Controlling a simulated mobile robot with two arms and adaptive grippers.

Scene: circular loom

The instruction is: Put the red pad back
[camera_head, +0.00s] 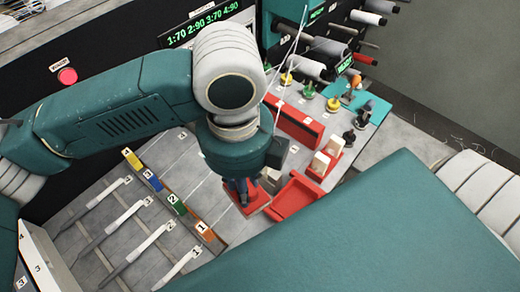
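My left gripper (244,192) points down at a red block (256,203) on the grey work surface, which may be the red pad. The dark fingers are small and partly hidden by my own wrist, so I cannot tell if they are shut on it. A red open tray (297,197) stands just right of this block, partly cut off by my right arm. My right arm fills the lower right, and its gripper is out of view.
Yellow, blue, green and orange numbered blocks (205,231) line up left of the gripper, beside several pale-handled tools (150,240). A long red bar (292,126) and a red holder with white pieces (333,147) stand behind. Spools (334,104) and a teal mat (371,106) are at upper right.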

